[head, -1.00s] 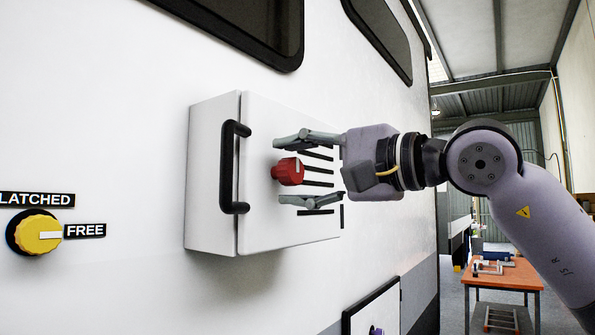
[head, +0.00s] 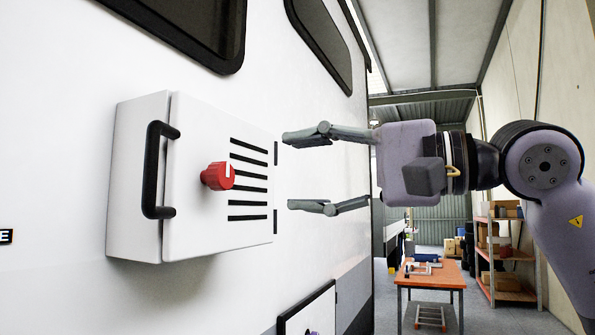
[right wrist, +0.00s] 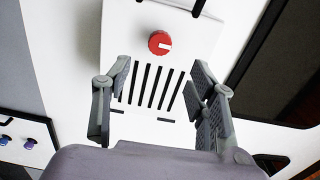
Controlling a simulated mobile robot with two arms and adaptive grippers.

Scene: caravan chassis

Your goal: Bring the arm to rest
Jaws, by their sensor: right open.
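My right gripper (head: 290,172) is open and empty in the head view, in front of the caravan wall and to the right of the white box. Its two fingers point left and are well apart. The red knob (head: 217,176) on the box door is clear of the fingers. In the right wrist view the open fingers (right wrist: 160,90) frame the slotted door, with the red knob (right wrist: 160,43) beyond their tips. My left gripper is not in view.
The white box (head: 139,200) with a black handle (head: 158,170) juts from the caravan wall (head: 60,170). A lower panel (head: 308,312) sits below. An orange table (head: 430,274) and a shelf (head: 505,255) with boxes stand at the back right.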

